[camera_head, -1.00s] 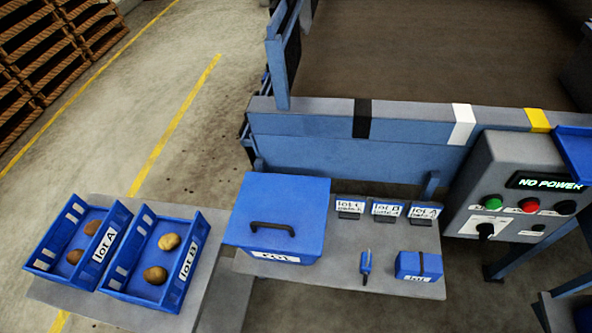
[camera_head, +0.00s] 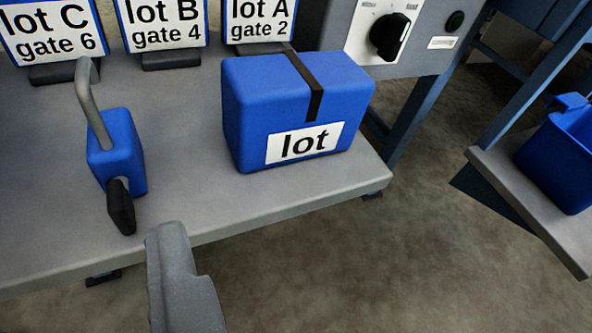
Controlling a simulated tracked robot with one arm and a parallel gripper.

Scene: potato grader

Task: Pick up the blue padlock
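The blue padlock (camera_head: 124,150) stands on the grey table (camera_head: 235,208) at the left of the view. Its grey shackle rises from the top and looks open at one side. A black key or knob sticks out of its near face. A grey finger of my gripper (camera_head: 170,240) shows at the bottom, in front of and a little right of the padlock, apart from it in the picture. Only this one finger can be made out, so the opening cannot be judged. Nothing is seen held.
A blue box (camera_head: 255,110) with a black strap and a "lot" label stands right of the padlock. Signs for lot C (camera_head: 55,30), lot B (camera_head: 165,25) and lot A (camera_head: 260,22) stand behind. A control panel (camera_head: 425,40) is at the back right. A blue bin (camera_head: 565,155) sits far right.

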